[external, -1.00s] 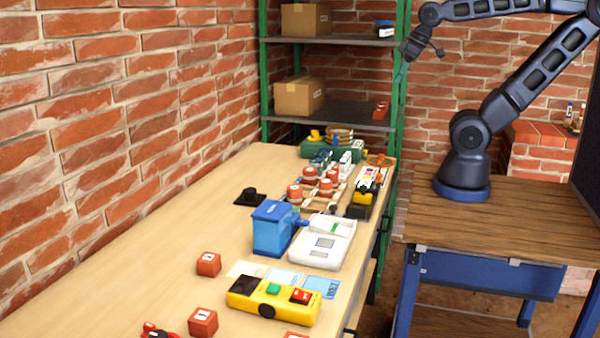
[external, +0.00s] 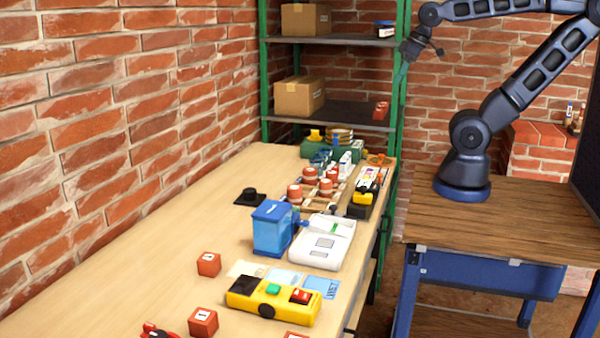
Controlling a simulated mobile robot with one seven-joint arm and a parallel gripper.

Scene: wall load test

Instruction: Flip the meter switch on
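A yellow box (external: 250,302) with a black part, a green button (external: 272,289) and a red switch (external: 300,296) lies near the front of the long bench. A white device (external: 322,252) with a small grey display lies behind it, beside a blue box (external: 272,228). I cannot tell for sure which device is the meter, or any switch's on or off position. My gripper (external: 412,62) hangs high at the upper right, in front of the shelf's right post and far from these devices. It is too small to tell whether its fingers are open.
The long wooden bench (external: 130,275) runs along the brick wall. Red blocks (external: 208,264) stand on its near part. Several red cylinders and small parts crowd its far end. A green-posted shelf (external: 345,115) with cardboard boxes stands behind. The bench's left side is mostly clear.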

